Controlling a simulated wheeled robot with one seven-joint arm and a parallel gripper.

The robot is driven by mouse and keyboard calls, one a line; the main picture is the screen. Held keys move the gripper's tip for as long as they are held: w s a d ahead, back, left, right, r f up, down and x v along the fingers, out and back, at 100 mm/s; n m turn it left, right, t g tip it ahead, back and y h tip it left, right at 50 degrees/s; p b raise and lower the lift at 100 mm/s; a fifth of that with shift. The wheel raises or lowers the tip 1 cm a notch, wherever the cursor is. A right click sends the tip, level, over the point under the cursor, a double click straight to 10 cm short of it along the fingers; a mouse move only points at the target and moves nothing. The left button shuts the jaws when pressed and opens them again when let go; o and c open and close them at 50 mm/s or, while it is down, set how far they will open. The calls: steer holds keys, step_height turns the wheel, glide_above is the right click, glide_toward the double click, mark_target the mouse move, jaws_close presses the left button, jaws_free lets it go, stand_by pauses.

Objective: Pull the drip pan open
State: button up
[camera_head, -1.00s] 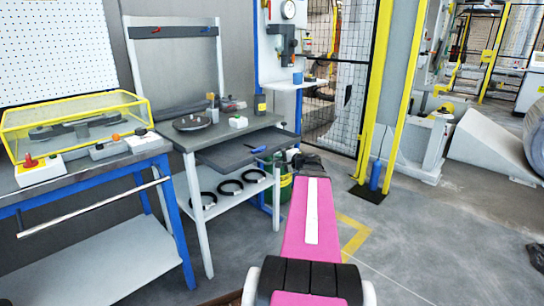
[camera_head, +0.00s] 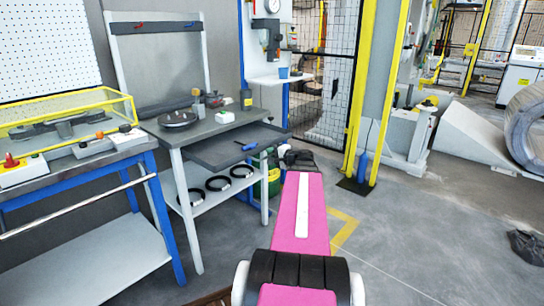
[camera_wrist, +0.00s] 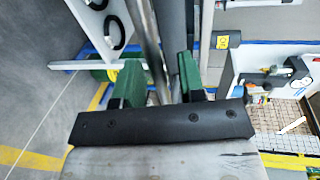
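The drip pan appears to be the dark grey tray (camera_head: 222,153) under the top of the grey bench; it sticks out at the front, with a blue-handled tool (camera_head: 245,146) on it. My gripper (camera_head: 298,158) is at the tray's right front corner, partly hidden behind my pink arm. In the wrist view, my gripper's two green fingers (camera_wrist: 158,82) stand apart, on either side of a shiny metal bar (camera_wrist: 150,45). The dark grey strip beside the bar may be the tray. Contact between fingers and bar cannot be made out.
The lower shelf (camera_head: 196,204) holds black rings. A green drum (camera_head: 273,182) stands beside the bench near my gripper. A blue-framed bench (camera_head: 145,160) with a yellow-framed cover is at left. A yellow post (camera_head: 389,90) is at right. Floor in front is clear.

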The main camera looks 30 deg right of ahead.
steer(key=v, duration=1)
steer(key=shift+s, duration=0.4)
steer(key=shift+d, duration=0.1)
steer(key=w+a+f+n+g+y, duration=0.1)
steer(key=a+f+n+g, duration=0.25)
steer(key=a+f, duration=0.5)
steer(key=w+a+f+n+g, duration=0.25)
steer(key=a+f+g, duration=0.25)
steer(key=a, duration=0.6)
steer(key=s+a+f+n+g+h, duration=0.3)
steer(key=a+f+n, duration=0.1)
steer(key=a, duration=0.3)
steer(key=s+a+f+n+g+h, duration=0.3)
steer(key=a+f, duration=0.3)
steer(key=a, duration=0.2)
steer(key=shift+a+n, duration=0.25)
steer(key=shift+n, duration=0.25)
